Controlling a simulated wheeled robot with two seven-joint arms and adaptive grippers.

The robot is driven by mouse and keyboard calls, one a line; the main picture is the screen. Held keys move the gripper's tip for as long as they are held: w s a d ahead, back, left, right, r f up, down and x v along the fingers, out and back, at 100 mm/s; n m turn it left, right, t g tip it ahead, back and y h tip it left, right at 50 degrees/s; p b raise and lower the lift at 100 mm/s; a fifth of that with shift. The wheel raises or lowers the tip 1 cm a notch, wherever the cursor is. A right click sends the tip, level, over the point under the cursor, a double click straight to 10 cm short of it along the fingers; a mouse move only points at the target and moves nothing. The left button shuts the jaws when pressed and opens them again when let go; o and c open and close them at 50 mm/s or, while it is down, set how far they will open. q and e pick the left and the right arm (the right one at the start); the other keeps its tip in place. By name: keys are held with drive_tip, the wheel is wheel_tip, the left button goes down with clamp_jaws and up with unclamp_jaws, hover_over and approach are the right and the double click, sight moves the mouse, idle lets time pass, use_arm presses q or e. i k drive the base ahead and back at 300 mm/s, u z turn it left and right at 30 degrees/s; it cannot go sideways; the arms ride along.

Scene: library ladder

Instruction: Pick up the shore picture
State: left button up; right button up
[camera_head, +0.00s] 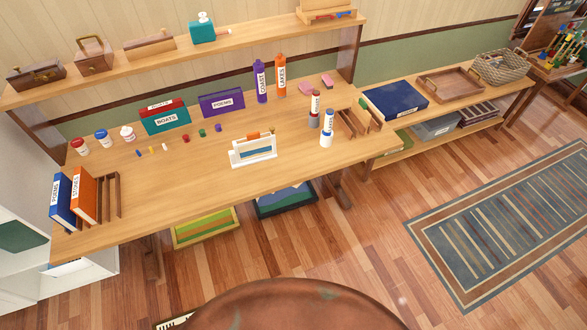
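No picture in view is labelled as the shore picture. A dark-framed picture (286,199) with blue, pale and green areas leans or lies on the floor under the desk's front edge; its upper part is hidden by the desk. A second framed picture (206,228) with yellow and green bands is on the floor to its left, also partly hidden. I cannot tell for certain which one is the shore picture. Neither of my grippers shows in this view.
The wooden desk (200,185) carries books, bottles, jars and a white stand (253,151). A low bench (455,103) with trays and a basket stands right. A striped rug (510,220) lies on the floor. A large brown rounded surface fills the bottom middle.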

sight(259, 149)
drive_tip(key=u, duration=0.9)
drive_tip(key=k, duration=0.15)
drive_tip(key=z, duration=1.9)
drive_tip(key=i, duration=1.55)
drive_tip(key=u, duration=0.7)
